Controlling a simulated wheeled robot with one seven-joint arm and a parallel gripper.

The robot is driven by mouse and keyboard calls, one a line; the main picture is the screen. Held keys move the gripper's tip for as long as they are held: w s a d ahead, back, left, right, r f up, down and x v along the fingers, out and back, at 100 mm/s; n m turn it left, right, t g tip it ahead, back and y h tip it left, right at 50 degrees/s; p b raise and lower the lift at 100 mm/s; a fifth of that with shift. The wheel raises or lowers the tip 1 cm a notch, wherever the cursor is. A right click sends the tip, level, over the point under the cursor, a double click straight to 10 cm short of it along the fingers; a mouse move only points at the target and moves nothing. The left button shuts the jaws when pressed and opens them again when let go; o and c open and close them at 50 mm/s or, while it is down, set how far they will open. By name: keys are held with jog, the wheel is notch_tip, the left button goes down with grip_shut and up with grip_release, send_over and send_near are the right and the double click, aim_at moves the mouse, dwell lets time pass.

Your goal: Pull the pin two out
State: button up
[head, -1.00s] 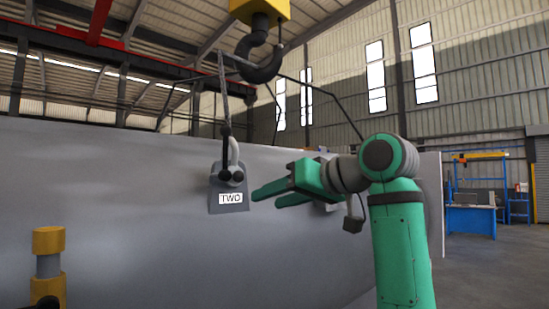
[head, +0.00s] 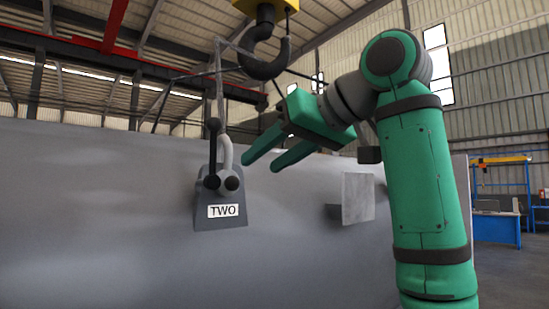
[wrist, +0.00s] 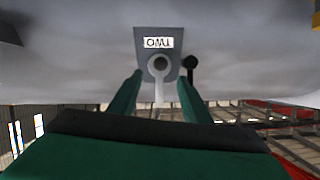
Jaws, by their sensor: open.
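A grey lug plate (head: 221,217) with a white TWO label (head: 223,211) stands at the grey shell wall. A pale grey shackle (head: 227,152) sits on it, with the dark round end of pin two (head: 232,184) at its eye. A black knob with an upright bar (head: 211,182) is beside it on the left. My gripper (head: 259,161) is open and empty, up and to the right of the pin, fingers pointing down-left. In the upside-down wrist view, the pin end (wrist: 160,63) lies beyond and between the fingertips (wrist: 159,75), apparently untouched; the black knob (wrist: 191,62) is outside them.
A crane hook (head: 265,62) hangs above, with sling lines running down to the shackle and beyond. A pale plate (head: 358,198) juts from the shell wall (head: 90,220) below my arm. Open floor and a blue workbench (head: 496,228) are at far right.

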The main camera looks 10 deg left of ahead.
aim_at(237, 181)
jog(key=x, duration=0.9)
jog(key=shift+a+f, duration=0.2)
jog(key=shift+c, duration=0.4)
jog(key=c, duration=1)
jog(key=shift+s+d, duration=1.15)
jog(key=shift+d, duration=0.3)
jog(key=shift+s+d, duration=1.1)
jog(key=shift+d, duration=0.3)
jog(key=shift+s+d, duration=1.15)
jog(key=shift+d, duration=0.3)
grip_shut()
